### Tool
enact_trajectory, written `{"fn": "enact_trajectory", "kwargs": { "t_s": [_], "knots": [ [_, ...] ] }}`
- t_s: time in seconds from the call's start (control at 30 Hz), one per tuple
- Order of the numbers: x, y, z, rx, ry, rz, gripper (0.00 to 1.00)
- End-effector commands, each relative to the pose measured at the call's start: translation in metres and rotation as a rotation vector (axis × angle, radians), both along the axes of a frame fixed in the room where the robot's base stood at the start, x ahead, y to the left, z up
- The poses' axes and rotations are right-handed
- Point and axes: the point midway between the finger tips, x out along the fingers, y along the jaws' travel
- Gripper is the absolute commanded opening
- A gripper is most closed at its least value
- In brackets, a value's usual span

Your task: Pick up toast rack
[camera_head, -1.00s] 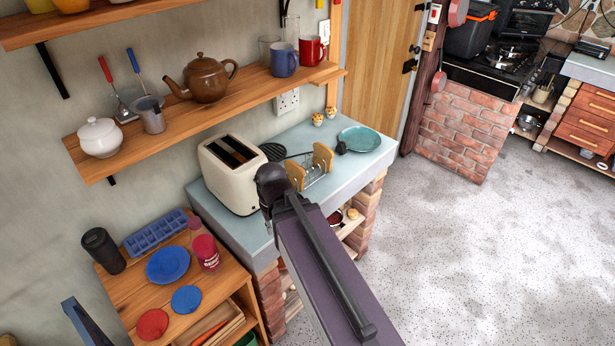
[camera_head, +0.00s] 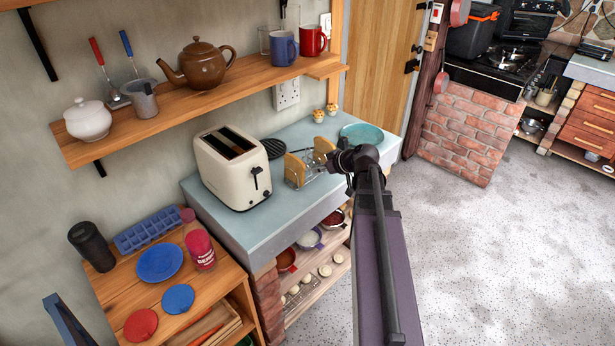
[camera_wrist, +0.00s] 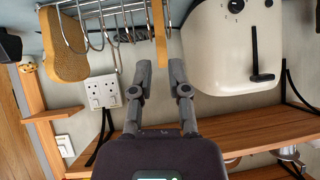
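The toast rack (camera_head: 309,176) is a small wire rack with brown toast slices in it, standing on the grey-blue counter right of the cream toaster (camera_head: 232,170). In the wrist view the rack's wire loops (camera_wrist: 98,22) and a toast slice show at the top left, with the toaster (camera_wrist: 232,50) at the right. My gripper (camera_head: 337,162) is at the rack's right side in the head view; my arm covers part of the counter there. Contact with the rack cannot be told.
A teal plate (camera_head: 362,133) lies behind my gripper. A shelf (camera_head: 185,110) with a teapot and mugs hangs on the wall above. Pots and small pale items fill the space under the counter. Open floor lies at the right.

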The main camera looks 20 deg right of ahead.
Motion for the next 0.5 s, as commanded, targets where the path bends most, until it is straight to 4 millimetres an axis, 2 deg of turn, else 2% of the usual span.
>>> {"fn": "enact_trajectory", "kwargs": {
  "t_s": [0.03, 0.2, 0.33, 0.5],
  "knots": [
    [0.004, -0.017, -0.002, -0.007, -0.041, -0.012, 0.22],
    [0.008, -0.052, 0.005, -0.032, -0.147, -0.041, 0.22],
    [0.008, -0.064, 0.008, -0.044, -0.182, -0.05, 0.22],
    [0.008, -0.066, 0.01, -0.046, -0.191, -0.053, 0.22]
  ]
}}
